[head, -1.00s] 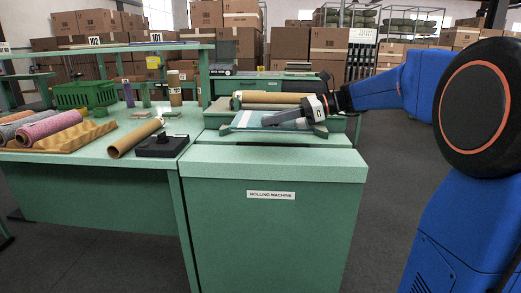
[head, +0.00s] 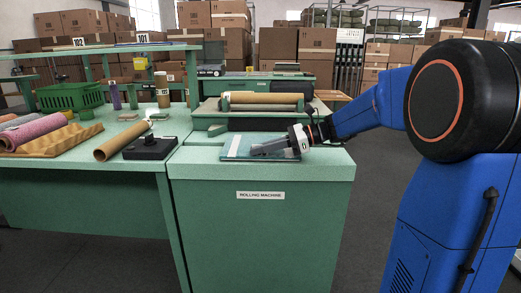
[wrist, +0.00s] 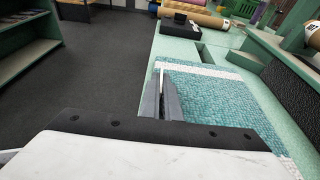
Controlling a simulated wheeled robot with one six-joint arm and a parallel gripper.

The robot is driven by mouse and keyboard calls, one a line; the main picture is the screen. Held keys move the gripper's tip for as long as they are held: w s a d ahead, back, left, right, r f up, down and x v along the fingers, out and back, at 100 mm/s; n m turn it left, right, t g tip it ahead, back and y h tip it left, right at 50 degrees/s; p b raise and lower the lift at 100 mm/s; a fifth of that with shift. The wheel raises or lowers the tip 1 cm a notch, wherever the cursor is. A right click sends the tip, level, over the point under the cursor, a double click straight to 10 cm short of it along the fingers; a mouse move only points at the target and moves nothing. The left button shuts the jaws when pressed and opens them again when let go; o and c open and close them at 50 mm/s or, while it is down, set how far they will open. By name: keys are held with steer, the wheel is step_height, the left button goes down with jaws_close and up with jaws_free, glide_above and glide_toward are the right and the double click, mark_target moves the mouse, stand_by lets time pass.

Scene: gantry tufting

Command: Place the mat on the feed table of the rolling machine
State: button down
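The mat (head: 235,146) is a flat teal piece with white stripes. In the head view it lies over the front green top of the rolling machine, apparently flat on or just above the feed table (head: 325,158). In the wrist view the mat (wrist: 225,100) spreads to the right of the fingers, above the green top. My gripper (head: 256,149) reaches in from the right, and its fingers (wrist: 161,72) are close together at the mat's near edge, shut on it. Whether the mat touches the top is hard to tell.
A brown roll (head: 262,98) lies across the machine behind the mat. On the left table are a black box with a knob (head: 150,148), a brown tube (head: 122,141) and a tan tray (head: 50,141). Open floor (wrist: 90,70) shows left of the machine in the wrist view.

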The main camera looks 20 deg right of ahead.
steer(key=c, duration=2)
jaws_free()
